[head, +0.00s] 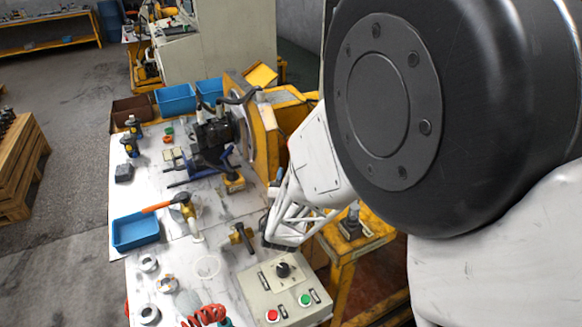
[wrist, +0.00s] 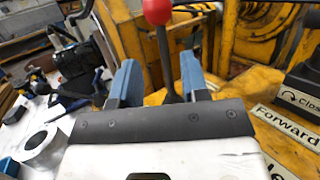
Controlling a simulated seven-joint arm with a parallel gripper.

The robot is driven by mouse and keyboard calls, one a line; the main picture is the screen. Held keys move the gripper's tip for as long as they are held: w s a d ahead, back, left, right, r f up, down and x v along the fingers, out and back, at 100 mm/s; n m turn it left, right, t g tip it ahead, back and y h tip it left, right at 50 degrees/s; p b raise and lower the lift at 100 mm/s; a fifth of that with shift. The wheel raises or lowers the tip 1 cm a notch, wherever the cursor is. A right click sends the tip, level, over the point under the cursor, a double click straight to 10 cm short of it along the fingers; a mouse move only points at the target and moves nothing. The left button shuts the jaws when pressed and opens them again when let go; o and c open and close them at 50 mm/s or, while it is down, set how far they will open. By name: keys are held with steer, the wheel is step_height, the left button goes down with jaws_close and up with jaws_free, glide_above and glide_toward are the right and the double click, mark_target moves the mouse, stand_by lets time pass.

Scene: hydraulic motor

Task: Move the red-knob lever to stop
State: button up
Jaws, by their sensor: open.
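The red-knob lever shows in the wrist view, with its round red knob (wrist: 157,11) at the top edge and its dark shaft (wrist: 165,55) running down to the yellow surface. My gripper (wrist: 160,77) is open, with one blue finger on each side of the shaft. The fingers are below the knob in the picture; I cannot tell whether either touches the shaft. The foot of the lever is hidden behind my gripper. In the head view my arm hides the red-knob lever, and my fingers are not clear.
A black control (wrist: 304,65) and a "Forward" label (wrist: 287,127) are on the yellow panel right of the lever. In the head view, a control box (head: 262,290) with red and green buttons stands at the front. A blue bin (head: 135,232) is left on the table.

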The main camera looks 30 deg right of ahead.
steer(key=shift+s+a, duration=0.45)
steer(key=shift+s, duration=0.25)
steer(key=shift+s+a, duration=0.45)
steer(key=shift+s, duration=0.2)
steer(key=shift+d+r, duration=0.1)
steer(key=s+d+r+m+g+h, duration=0.1)
steer(key=s+d+r+m+g, duration=0.2)
steer(key=s+r+m+g, duration=0.35)
steer(key=s+d+r+m+g+h, duration=0.15)
steer(key=s+r+m+g, duration=0.25)
steer(key=s+m+g, duration=0.65)
steer(key=s+a+r+m+t+y, duration=0.1)
steer(key=s+a+r+m+y, duration=0.2)
steer(key=a+m+y, duration=0.3)
steer(key=s+a+r+m+t+y, duration=0.1)
steer(key=s+a+r+m+y, duration=0.2)
steer(key=a+m+y, duration=0.3)
steer(key=s+a+y, duration=0.1)
steer(key=a+y, duration=0.1)
steer(key=a, duration=0.3)
steer(key=shift+s+r, duration=0.2)
steer(key=shift+s, duration=0.2)
stand_by(2.3)
